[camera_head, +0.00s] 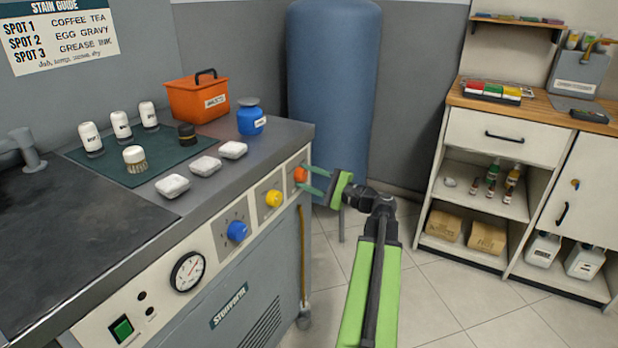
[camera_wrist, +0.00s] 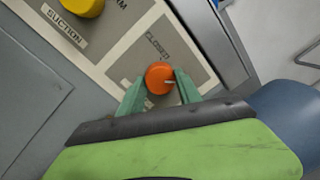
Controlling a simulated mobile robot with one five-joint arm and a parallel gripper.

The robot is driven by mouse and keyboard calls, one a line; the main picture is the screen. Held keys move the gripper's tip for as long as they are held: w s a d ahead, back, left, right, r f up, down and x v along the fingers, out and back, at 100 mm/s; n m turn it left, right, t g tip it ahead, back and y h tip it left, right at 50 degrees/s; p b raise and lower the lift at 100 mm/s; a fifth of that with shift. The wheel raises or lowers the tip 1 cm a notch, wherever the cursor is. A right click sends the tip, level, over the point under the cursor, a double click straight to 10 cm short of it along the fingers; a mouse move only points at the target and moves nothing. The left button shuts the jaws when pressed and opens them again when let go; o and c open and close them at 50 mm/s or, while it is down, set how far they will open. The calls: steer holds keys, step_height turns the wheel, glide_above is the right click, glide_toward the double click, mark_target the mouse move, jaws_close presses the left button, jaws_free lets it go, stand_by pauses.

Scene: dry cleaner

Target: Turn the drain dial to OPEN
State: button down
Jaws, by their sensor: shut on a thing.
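The drain dial is an orange knob (camera_head: 300,174) at the right end of the machine's front panel; it also shows in the wrist view (camera_wrist: 159,77). A CLOSED label (camera_wrist: 158,45) is printed on the plate above it in the wrist view. In the wrist view my gripper (camera_wrist: 160,88) is shut on the knob. The OPEN label cannot be read.
A yellow knob (camera_head: 274,198), a blue knob (camera_head: 237,231) and a gauge (camera_head: 187,272) are left along the panel. Bottles and an orange box (camera_head: 197,98) stand on the counter. A blue tank (camera_head: 333,90) stands behind. The tiled floor at right is clear.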

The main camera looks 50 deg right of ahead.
steer(key=c, duration=0.8)
jaws_free()
steer(key=shift+c, duration=0.2)
steer(key=shift+s, duration=0.1)
steer(key=b+v, duration=0.1)
steer(key=v, duration=1.6)
steer(key=shift+s, duration=0.2)
steer(key=shift+s+f, duration=0.1)
